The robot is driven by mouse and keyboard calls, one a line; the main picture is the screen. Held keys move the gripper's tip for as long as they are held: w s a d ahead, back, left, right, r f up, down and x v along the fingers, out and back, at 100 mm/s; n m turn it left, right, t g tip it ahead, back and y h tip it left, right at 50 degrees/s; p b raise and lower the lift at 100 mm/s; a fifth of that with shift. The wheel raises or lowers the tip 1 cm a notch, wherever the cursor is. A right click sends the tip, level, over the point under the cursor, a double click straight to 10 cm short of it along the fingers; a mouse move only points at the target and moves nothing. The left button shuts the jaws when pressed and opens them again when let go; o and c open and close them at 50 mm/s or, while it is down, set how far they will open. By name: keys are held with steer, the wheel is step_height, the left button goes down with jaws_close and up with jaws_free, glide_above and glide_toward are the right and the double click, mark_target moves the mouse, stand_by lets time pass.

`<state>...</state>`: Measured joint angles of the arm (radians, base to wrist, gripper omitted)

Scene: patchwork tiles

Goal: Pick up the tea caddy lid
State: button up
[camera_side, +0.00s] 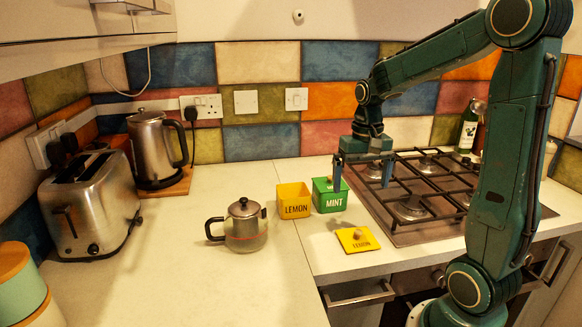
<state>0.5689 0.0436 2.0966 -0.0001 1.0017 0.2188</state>
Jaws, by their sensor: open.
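A flat yellow lid (357,241) marked LEMON lies on the counter, with a small knob on top. The yellow LEMON caddy (294,207) stands behind it to the left, its top uncovered. A green MINT caddy (331,202) stands beside the yellow one. My gripper (363,184) is open and points down, empty between its fingers. It is above and behind the yellow lid in the picture, not touching it. Its left finger overlaps the MINT caddy's top in this view; I cannot tell how near they are.
A gas hob (420,190) with black grates is at the right, with a bottle (467,127) behind it. A glass teapot (244,228) stands left of the caddies. A toaster (92,205) and kettle (153,150) are farther left. The front counter is clear.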

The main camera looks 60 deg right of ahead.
steer(key=shift+f, duration=4.3)
steer(key=shift+f, duration=2.55)
steer(key=shift+c, duration=0.2)
steer(key=c, duration=0.9)
steer(key=shift+o, duration=0.2)
steer(key=shift+r, duration=0.1)
step_height(320, 180, up, 20)
steer(key=shift+w, duration=0.1)
